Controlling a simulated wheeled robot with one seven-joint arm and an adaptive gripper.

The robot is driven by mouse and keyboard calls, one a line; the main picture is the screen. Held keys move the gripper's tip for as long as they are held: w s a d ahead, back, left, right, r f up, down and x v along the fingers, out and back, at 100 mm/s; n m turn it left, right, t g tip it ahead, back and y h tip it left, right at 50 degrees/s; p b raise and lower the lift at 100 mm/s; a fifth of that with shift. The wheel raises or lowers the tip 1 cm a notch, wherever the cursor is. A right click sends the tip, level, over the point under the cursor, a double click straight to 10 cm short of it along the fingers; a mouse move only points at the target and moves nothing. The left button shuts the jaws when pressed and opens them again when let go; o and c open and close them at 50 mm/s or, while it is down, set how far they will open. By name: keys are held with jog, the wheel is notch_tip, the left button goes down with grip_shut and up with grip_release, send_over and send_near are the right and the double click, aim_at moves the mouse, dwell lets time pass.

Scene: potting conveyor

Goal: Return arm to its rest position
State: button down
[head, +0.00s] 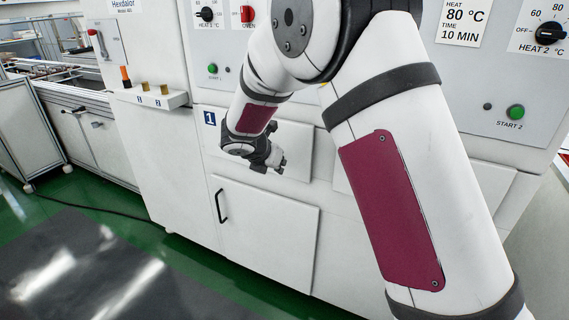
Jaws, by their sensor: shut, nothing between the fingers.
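My arm reaches up from the lower right of the head view, bends at the top and comes down to my gripper (277,160). My gripper is small and dark in this view. It is shut and empty, in front of the white machine near the panel marked 1. The fingertips point to the right. I cannot tell whether it touches the panel behind it.
The white machine (160,165) fills the background, with a handled lower door (262,235) and a green start button (516,112). A small shelf (150,97) juts out at left. A dark mat (80,265) lies on the clear green floor.

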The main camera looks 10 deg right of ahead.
jog(key=p+v, duration=0.1)
jog(key=v, duration=0.7)
jog(key=s+d+r+m+g, duration=0.1)
jog(key=s+d+r+m, duration=0.35)
jog(key=s, duration=0.25)
jog(key=s+d+r+m+g, duration=0.2)
jog(key=s+d+r+m, duration=0.15)
jog(key=s+m, duration=0.35)
jog(key=s+d+r+m+g, duration=0.1)
jog(key=s+d+r+m, duration=0.3)
jog(key=s, duration=0.4)
jog(key=s+a+f+m+g+y, duration=0.1)
jog(key=s+f+m+y, duration=0.15)
jog(key=s+m, duration=0.65)
jog(key=s+a+f+m+g+y, duration=0.1)
jog(key=s+m+y, duration=0.25)
jog(key=s, duration=1.05)
notch_tip(320, 180, up, 15)
jog(key=t+p, duration=0.3)
jog(key=p, duration=1.1)
jog(key=shift+s, duration=0.1)
